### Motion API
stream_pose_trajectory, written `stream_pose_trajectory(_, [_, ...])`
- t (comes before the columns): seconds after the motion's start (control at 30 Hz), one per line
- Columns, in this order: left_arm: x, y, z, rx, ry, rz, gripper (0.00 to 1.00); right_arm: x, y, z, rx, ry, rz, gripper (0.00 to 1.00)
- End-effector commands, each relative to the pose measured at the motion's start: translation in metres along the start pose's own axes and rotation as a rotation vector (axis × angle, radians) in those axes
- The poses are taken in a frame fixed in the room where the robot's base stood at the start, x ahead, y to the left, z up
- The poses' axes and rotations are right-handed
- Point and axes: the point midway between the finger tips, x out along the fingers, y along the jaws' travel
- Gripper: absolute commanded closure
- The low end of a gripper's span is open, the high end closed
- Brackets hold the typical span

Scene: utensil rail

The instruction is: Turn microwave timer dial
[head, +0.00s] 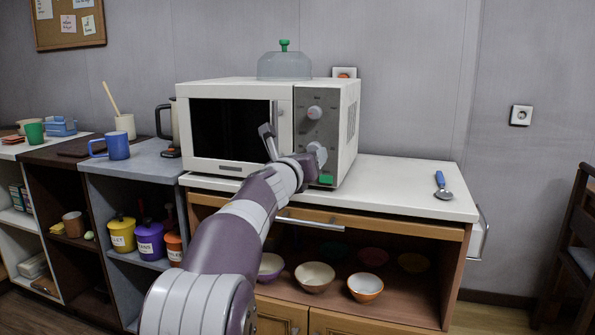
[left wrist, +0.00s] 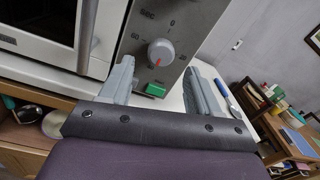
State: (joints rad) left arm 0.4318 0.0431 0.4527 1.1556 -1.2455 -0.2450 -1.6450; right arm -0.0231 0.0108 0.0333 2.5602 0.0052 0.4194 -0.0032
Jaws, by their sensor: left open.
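The white microwave (head: 283,93) stands on the counter, its control panel on the right side. The panel has an upper grey dial (head: 314,112) and a lower grey dial (head: 317,151). A green button (head: 326,180) is below them. My right gripper is out of view.
A clear dome with a green knob (head: 285,64) sits on top. A blue-handled spoon (head: 442,187) lies on the otherwise clear right counter. Bowls (head: 314,276) are on the shelf below.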

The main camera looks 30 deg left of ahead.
Motion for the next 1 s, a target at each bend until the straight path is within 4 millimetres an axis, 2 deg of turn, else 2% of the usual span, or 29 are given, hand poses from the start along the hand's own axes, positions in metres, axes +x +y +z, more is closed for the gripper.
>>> stream_pose_trajectory(0.1, [-0.036, 0.001, -0.001, -0.001, -0.003, 0.001, 0.38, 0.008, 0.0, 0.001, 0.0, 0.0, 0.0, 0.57])
stream_pose_trajectory(0.2, [-0.059, 0.0, 0.0, 0.0, -0.002, 0.0, 0.38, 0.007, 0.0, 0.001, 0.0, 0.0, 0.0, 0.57])
stream_pose_trajectory(0.33, [-0.077, 0.0, 0.0, 0.0, 0.0, 0.001, 0.38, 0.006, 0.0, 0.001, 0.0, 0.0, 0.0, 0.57])
stream_pose_trajectory(0.5, [-0.084, 0.0, -0.001, -0.001, 0.001, -0.001, 0.38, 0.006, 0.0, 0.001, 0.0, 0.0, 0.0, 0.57])
stream_pose_trajectory(0.9, [-0.084, 0.0, -0.001, -0.001, 0.001, 0.0, 0.38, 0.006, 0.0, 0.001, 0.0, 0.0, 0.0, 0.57])
stream_pose_trajectory(1.0, [-0.084, 0.002, -0.001, -0.069, 0.001, 0.008, 0.38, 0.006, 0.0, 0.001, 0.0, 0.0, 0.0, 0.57])
